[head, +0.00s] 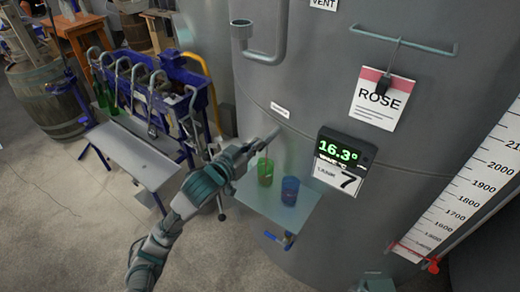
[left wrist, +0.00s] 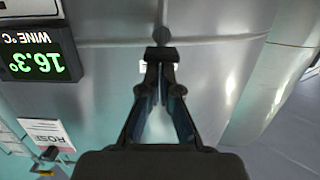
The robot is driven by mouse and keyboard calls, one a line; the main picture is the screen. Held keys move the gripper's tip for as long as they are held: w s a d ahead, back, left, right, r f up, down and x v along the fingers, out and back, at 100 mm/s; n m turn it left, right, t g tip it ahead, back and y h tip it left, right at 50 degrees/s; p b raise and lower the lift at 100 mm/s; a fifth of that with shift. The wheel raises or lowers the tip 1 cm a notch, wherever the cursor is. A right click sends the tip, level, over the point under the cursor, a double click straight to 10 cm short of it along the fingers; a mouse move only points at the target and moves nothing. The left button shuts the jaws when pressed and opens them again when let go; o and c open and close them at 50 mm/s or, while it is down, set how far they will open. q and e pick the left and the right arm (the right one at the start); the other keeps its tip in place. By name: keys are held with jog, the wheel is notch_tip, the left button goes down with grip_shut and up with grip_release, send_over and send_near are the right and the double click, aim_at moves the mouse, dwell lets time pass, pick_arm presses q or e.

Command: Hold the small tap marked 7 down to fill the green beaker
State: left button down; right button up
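The green beaker (head: 265,171) stands upright on a translucent shelf (head: 262,200) against the grey tank. A blue beaker (head: 290,191) stands to its right. No other tap is clear. My left gripper (head: 275,133) is above the green beaker, near the tank wall. In the left wrist view its fingers (left wrist: 160,70) converge at the tips, with nothing visibly held.
The display (head: 346,147) reads 16.3° and also shows in the left wrist view (left wrist: 38,52). A rosé card (head: 380,100) hangs above it. A blue bottling rack (head: 170,90) with a metal tray (head: 135,155) stands left. A level scale (head: 470,190) runs along the right.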

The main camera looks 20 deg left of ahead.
pick_arm(q)
jog(key=shift+a+r, duration=0.1)
pick_arm(e)
jog(key=shift+a+r, duration=0.25)
jog(key=shift+a, duration=0.75)
dwell(0.3)
jog(key=shift+d, duration=0.55)
jog(key=shift+a, duration=0.2)
dwell(1.2)
jog(key=shift+d, duration=0.15)
dwell(1.3)
dwell(1.3)
